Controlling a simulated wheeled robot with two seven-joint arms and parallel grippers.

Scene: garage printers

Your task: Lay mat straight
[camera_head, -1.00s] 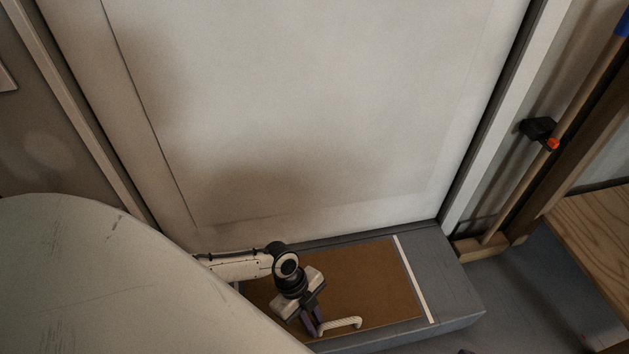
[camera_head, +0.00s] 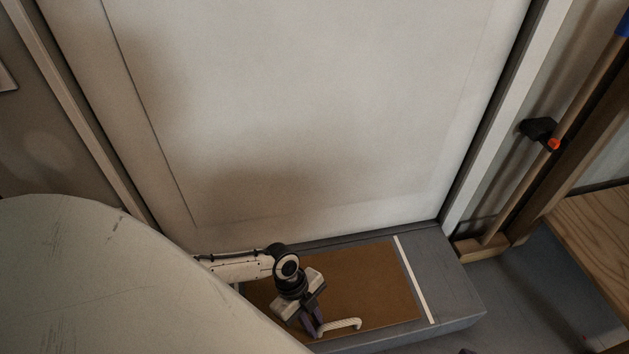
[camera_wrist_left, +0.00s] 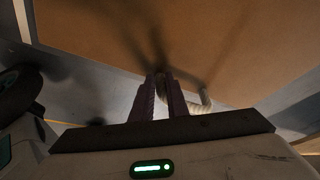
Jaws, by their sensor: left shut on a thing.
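The brown mat (camera_head: 375,285) lies on the grey step in front of the large pale door; it also shows in the wrist view (camera_wrist_left: 240,45). Its right edge runs beside a white line (camera_head: 415,279), with a narrow gap that widens toward the front. A pale rope-like handle (camera_head: 343,325) is at the mat's front edge and shows in the wrist view (camera_wrist_left: 206,100). My left gripper (camera_head: 315,332) is shut on the handle at its left end. The mat's left part is hidden behind my arm and a large pale rounded shape.
The grey step (camera_head: 455,290) has bare room right of the white line. The pale door (camera_head: 320,110) rises right behind it. A wooden pole with a black clamp (camera_head: 538,129) and a wooden surface (camera_head: 600,235) stand at the right.

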